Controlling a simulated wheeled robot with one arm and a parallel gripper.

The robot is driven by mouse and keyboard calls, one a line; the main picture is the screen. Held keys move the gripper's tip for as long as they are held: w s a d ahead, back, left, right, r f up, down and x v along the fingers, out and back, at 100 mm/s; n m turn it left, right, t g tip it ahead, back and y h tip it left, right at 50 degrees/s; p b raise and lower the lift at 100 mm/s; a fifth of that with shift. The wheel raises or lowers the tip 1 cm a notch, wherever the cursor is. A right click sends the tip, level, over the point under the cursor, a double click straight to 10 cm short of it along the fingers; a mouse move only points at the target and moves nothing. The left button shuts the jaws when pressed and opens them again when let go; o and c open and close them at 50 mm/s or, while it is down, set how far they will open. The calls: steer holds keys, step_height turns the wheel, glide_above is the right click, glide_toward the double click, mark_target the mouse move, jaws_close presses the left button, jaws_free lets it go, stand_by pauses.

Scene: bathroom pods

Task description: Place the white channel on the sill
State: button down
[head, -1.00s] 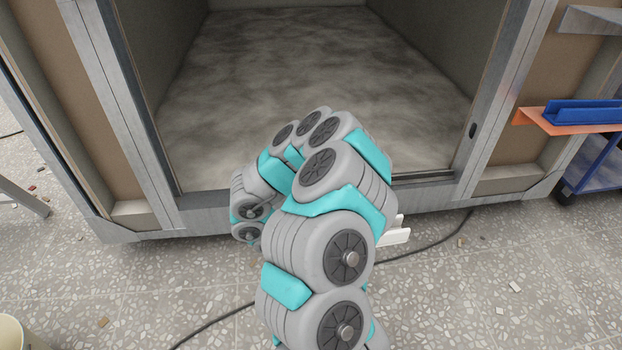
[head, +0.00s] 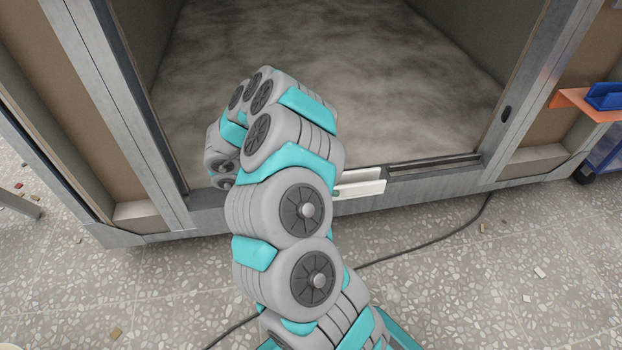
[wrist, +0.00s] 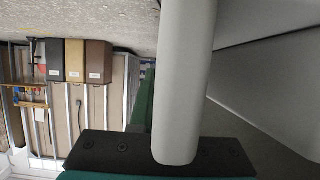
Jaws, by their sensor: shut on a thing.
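The white channel (head: 362,184) is a short, pale piece that shows just right of my arm in the head view. Its left part is hidden behind my arm. It lies along the metal sill (head: 425,183) at the bottom of the pod opening and overlaps it in the picture; I cannot tell whether it touches. My gripper (head: 337,193) is shut on the channel at its left, mostly hidden by my arm, with only a small green bit showing. In the wrist view a dark screwed plate and a pale rounded bar fill the near part; the channel is not clear there.
A dark track (head: 433,164) runs along the sill to the right of the channel. Metal door posts (head: 545,85) flank the opening. An orange shelf with a blue piece (head: 585,103) juts out at right. A black cable (head: 430,248) crosses the speckled floor.

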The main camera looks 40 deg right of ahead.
steer(key=w, duration=0.6)
steer(key=w+d, duration=0.1)
steer(key=w, duration=0.2)
steer(key=shift+d+f, duration=0.1)
steer(key=shift+f, duration=0.3)
steer(key=shift+f+b, duration=0.3)
steer(key=shift+f, duration=1.45)
steer(key=shift+f, duration=0.15)
steer(key=c, duration=0.9)
jaws_free()
steer(key=shift+r, duration=0.2)
steer(key=shift+v, duration=3.75)
